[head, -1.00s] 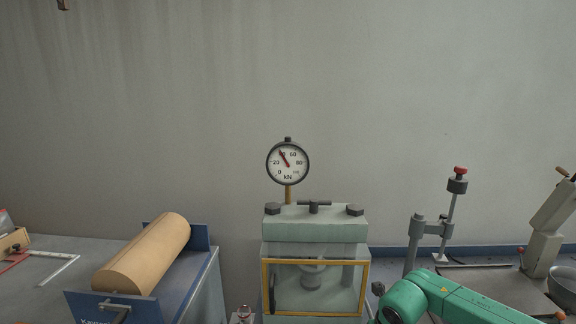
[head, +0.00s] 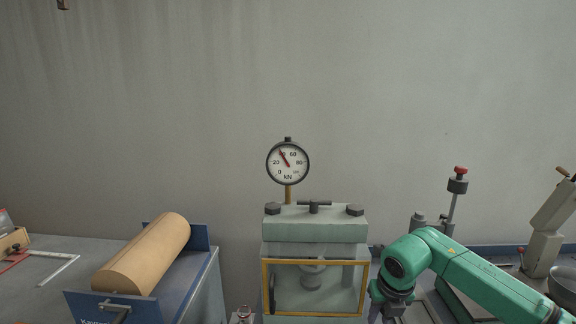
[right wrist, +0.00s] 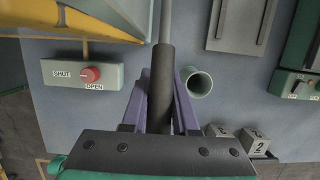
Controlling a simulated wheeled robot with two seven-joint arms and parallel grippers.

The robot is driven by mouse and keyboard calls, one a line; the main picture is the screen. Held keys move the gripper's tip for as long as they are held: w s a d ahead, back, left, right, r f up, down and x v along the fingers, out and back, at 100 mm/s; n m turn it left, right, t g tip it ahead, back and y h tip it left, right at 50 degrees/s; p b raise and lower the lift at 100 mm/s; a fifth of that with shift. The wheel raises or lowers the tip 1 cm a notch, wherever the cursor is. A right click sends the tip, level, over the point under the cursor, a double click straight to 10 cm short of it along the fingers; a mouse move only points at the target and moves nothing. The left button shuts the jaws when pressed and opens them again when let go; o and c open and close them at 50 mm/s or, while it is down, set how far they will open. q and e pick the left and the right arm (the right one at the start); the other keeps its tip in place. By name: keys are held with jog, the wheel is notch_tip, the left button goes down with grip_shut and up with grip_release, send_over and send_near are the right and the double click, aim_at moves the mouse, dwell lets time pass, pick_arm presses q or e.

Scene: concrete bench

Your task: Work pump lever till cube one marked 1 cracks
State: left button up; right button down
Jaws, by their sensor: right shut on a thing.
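My right gripper (right wrist: 160,108) is shut on the black grip of the pump lever (right wrist: 162,75) in the right wrist view. The lever's grey rod runs up out of that picture. In the head view my right arm hides the lever, and the fingertips are below the frame. The press (head: 315,228) stands in the middle behind a yellow-framed guard (head: 315,261), with a ram showing through it. The dial gauge (head: 288,163) has its red needle near 40 kN. Cube one cannot be made out. My left gripper is not in view.
A valve box (right wrist: 82,74) with a red knob reads SHUT and OPEN. Cubes marked 2 (right wrist: 257,146) lie at the lower right of the wrist view, beside a grey-green tube (right wrist: 197,83).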

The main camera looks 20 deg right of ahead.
jog(key=f, duration=0.1)
jog(key=s+f, duration=0.1)
jog(key=f, duration=0.1)
jog(key=s+f, duration=0.1)
jog(key=f, duration=0.1)
jog(key=shift+a, duration=0.3)
jog(key=r, duration=0.1)
jog(key=w+r, duration=0.1)
jog(key=r, duration=0.1)
jog(key=w+r, duration=0.1)
jog(key=shift+d+r, duration=0.3)
jog(key=shift+r, duration=0.05)
jog(key=c, duration=0.6)
grip_release()
jog(key=shift+r, duration=0.1)
jog(key=v, duration=1.4)
jog(key=shift+s+r, duration=0.1)
jog(key=shift+r, duration=0.05)
jog(key=w+p+v, duration=0.1)
jog(key=p+v, duration=0.5)
jog(key=p, duration=0.1)
jog(key=shift+d+r, duration=0.25)
jog(key=shift+r, duration=0.35)
jog(key=shift+w, duration=0.15)
